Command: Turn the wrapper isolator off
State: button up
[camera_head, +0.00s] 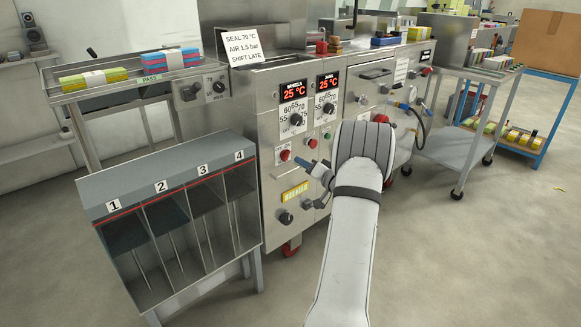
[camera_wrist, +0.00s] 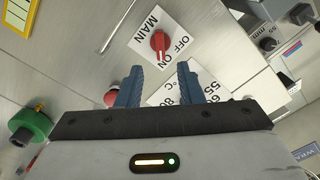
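In the wrist view a red rotary knob (camera_wrist: 160,42) sits on a white plate (camera_wrist: 142,42) marked MAIN, OFF and ON, on a grey metal panel. I cannot tell which mark the knob points at. My gripper (camera_wrist: 159,86) is open and empty, its two blue fingers apart, with the knob ahead of the gap and not touched. In the head view my gripper (camera_head: 318,170) is in front of the steel wrapper machine (camera_head: 264,105), partly hidden by my arm. I cannot make out the MAIN plate there.
A numbered four-slot rack (camera_head: 160,190) stands at left.

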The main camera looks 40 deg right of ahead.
aim_at(289, 155)
jog(key=w, duration=0.2)
jog(key=w+b, duration=0.1)
jog(key=w, duration=0.2)
jog(key=w+b, duration=0.1)
jog(key=w, duration=0.1)
jog(key=shift+w+a, duration=0.3)
jog(key=shift+c, duration=0.4)
grip_shut()
